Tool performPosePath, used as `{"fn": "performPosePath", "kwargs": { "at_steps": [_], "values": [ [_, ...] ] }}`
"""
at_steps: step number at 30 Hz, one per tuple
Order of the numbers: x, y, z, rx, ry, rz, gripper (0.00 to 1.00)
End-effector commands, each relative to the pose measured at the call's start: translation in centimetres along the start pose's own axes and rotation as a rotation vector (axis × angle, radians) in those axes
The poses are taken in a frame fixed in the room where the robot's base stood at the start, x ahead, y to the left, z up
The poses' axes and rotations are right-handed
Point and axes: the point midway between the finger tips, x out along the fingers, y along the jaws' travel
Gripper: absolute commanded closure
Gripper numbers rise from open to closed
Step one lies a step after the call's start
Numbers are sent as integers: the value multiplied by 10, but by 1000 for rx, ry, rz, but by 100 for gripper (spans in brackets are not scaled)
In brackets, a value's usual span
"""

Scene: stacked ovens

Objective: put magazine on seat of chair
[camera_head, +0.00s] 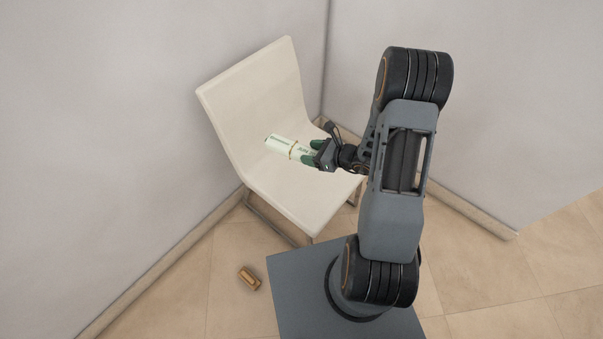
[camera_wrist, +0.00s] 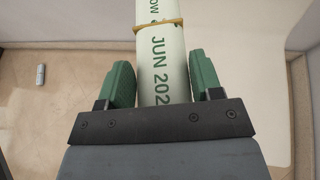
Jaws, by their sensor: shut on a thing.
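The magazine (camera_head: 284,147) is a pale green-white roll with green print and a tan band around it. My gripper (camera_head: 314,151) is shut on its near end, in front of the chair's backrest and over the seat area. In the wrist view the roll (camera_wrist: 161,60) stands between the green fingers of my gripper (camera_wrist: 163,85). The cream chair (camera_head: 255,98) stands in the corner, its seat (camera_head: 305,200) bare where it shows. Part of the seat is hidden behind my arm. I cannot tell whether the roll touches the chair.
A small brown object (camera_head: 249,278) lies on the tiled floor left of my base. A small grey-white object (camera_wrist: 40,75) lies on the floor at left in the wrist view. Walls (camera_head: 110,110) close in behind and beside the chair. Floor at the lower right is clear.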

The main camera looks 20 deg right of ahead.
Motion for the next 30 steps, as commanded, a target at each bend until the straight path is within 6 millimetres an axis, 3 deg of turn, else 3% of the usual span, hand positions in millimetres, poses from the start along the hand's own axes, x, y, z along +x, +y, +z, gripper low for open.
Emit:
{"fn": "performPosePath", "kwargs": {
  "at_steps": [1, 6, 12, 20, 26, 30],
  "values": [
    [11, 4, -27, 6, -2, -20, 72],
    [24, 18, -59, 31, -3, -80, 72],
    [31, 30, -89, 57, -2, -142, 72],
    [32, 34, -108, 78, 0, -191, 72],
    [37, 11, -126, 76, -2, -204, 72],
    [41, -27, -135, 84, 1, -202, 72]
  ]
}}
